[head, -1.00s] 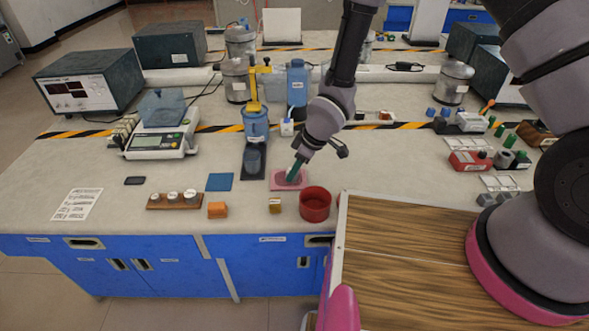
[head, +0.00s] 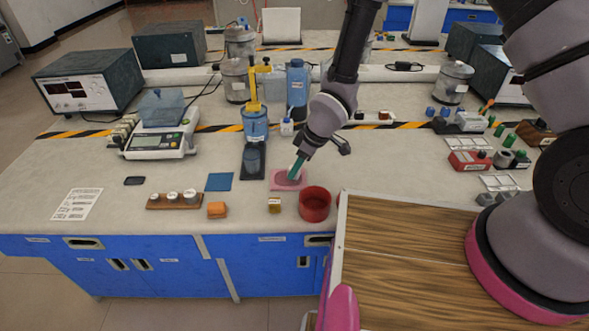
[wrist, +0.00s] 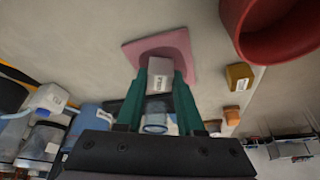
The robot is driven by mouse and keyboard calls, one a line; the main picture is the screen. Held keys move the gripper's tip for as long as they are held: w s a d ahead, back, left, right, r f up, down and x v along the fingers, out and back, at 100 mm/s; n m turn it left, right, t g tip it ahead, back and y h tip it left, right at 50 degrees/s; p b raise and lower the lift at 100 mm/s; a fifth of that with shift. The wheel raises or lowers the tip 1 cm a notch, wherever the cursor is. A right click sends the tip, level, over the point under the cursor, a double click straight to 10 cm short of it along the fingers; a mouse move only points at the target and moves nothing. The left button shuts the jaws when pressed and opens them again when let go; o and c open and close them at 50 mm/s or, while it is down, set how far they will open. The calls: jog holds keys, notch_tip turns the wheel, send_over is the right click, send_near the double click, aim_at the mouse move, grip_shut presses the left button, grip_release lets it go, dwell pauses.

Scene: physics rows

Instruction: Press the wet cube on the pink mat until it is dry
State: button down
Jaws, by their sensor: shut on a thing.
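My gripper (head: 293,175) reaches down over the pink mat (head: 281,185) at the front middle of the bench. In the wrist view, my green fingers (wrist: 158,98) are shut on a small grey cube (wrist: 160,68) with a pale label. The cube is in front of the pink mat (wrist: 182,46) in that view, near its edge. The head view barely shows the cube at the fingertips. I cannot tell whether its underside touches the mat, nor whether it is wet.
A red bowl (head: 314,206) stands close right of the mat. A blue mat (head: 219,182) lies left.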

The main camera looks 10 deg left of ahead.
jog(key=shift+r, duration=0.25)
jog(key=shift+r, duration=2.5)
jog(key=shift+w+d, duration=0.1)
